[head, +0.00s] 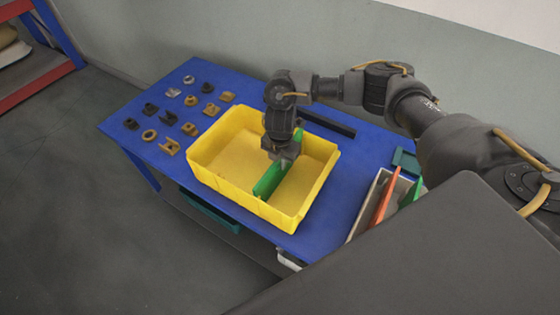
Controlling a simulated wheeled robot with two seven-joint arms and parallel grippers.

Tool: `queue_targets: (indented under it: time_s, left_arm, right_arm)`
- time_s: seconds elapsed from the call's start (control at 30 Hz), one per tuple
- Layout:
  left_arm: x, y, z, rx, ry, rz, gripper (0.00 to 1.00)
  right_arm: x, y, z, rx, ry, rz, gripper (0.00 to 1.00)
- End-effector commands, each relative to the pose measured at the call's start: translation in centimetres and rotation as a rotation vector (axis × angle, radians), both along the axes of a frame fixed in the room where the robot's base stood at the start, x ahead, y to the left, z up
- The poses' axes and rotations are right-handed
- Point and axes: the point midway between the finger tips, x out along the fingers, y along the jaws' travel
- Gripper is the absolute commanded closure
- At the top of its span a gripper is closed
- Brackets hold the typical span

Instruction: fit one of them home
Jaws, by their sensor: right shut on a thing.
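A green panel (268,180) stands on edge inside the yellow bin (222,185), running from near the front wall up toward the back. My right gripper (284,152) reaches down from above and is shut on the panel's upper edge. The gripper hides part of the panel; a bit of green shows behind it. I cannot tell whether the panel's ends touch the bin walls or its bottom rests on the floor. An orange panel (387,199) and another green panel (412,192) lean in a pale tray (365,206) at the right. My left gripper is out of view.
The bin stands on a blue table (330,215). Several small brown, black and grey parts sit in rows at the left, including a ring (149,135). A black bar (328,122) lies behind the bin. A teal item (406,160) lies at the right.

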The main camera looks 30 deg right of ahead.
Motion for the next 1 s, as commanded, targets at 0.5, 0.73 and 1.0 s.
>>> queue_targets:
  time_s: [0.5, 0.73, 1.0]
  left_arm:
    - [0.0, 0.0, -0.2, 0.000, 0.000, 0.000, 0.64]
    - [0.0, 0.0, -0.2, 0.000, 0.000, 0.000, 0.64]
    - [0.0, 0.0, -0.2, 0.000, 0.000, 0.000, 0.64]
  right_arm:
    - [0.0, 0.0, -0.2, 0.001, -0.001, 0.000, 0.77]
    - [0.0, 0.0, -0.2, 0.001, -0.001, 0.000, 0.66]
    - [0.1, 0.1, 1.0, 0.002, -0.002, 0.000, 0.66]
